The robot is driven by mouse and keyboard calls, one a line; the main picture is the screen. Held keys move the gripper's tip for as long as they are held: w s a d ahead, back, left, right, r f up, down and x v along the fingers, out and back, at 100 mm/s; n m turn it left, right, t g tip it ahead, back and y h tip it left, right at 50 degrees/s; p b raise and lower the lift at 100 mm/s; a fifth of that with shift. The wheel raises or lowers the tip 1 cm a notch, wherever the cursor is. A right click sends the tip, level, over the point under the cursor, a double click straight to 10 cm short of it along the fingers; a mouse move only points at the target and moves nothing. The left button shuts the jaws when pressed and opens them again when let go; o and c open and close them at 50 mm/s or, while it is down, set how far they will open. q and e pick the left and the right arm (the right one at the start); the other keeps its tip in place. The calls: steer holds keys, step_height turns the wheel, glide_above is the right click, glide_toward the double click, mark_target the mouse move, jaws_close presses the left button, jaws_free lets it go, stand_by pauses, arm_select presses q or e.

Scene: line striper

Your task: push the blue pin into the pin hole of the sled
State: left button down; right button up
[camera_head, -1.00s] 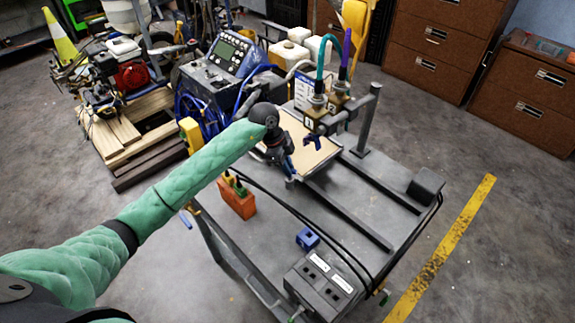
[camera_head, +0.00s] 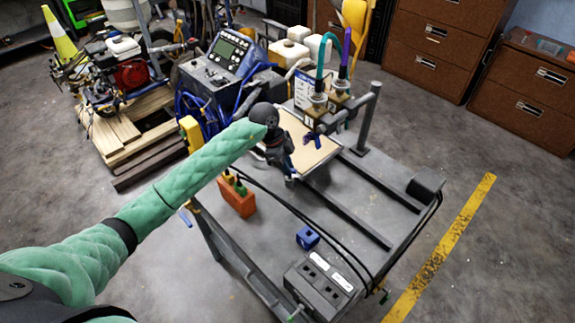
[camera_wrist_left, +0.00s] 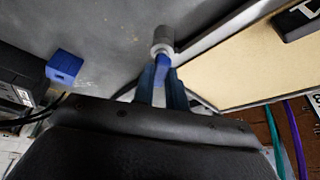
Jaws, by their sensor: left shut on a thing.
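My left gripper (camera_head: 290,180) is over the worktable, at the near left edge of the sled's tan board (camera_head: 312,158). In the left wrist view its dark blue fingers (camera_wrist_left: 163,88) are shut on the blue pin (camera_wrist_left: 161,62), of which only a short part shows. The pin's far end meets a grey round cylinder (camera_wrist_left: 163,36) beside the sled's edge. I cannot tell whether this cylinder belongs to the pin or to the sled, and the pin hole is not clearly visible. My right gripper is not in view.
A blue block (camera_head: 307,238) and a grey box with white labels (camera_head: 322,282) stand near the table's front. An orange holder (camera_head: 237,198) is at the left edge. Black cables cross the table. Two dark rails (camera_head: 345,215) run toward the right; a post (camera_head: 368,120) stands behind.

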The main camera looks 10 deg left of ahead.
arm_select(q)
steer(key=shift+f, duration=0.15)
stand_by(0.4)
steer(key=c, duration=1.3)
jaws_free()
steer(key=shift+c, duration=0.2)
steer(key=shift+o, duration=0.4)
steer(key=shift+o, duration=1.2)
steer(key=shift+p+v, duration=0.8)
steer(key=shift+v, duration=0.4)
steer(key=p+v, duration=0.2)
steer(key=v, duration=0.2)
steer(key=shift+a+r+p, duration=0.1)
steer(key=shift+r+p, duration=0.15)
steer(key=shift+p, duration=0.1)
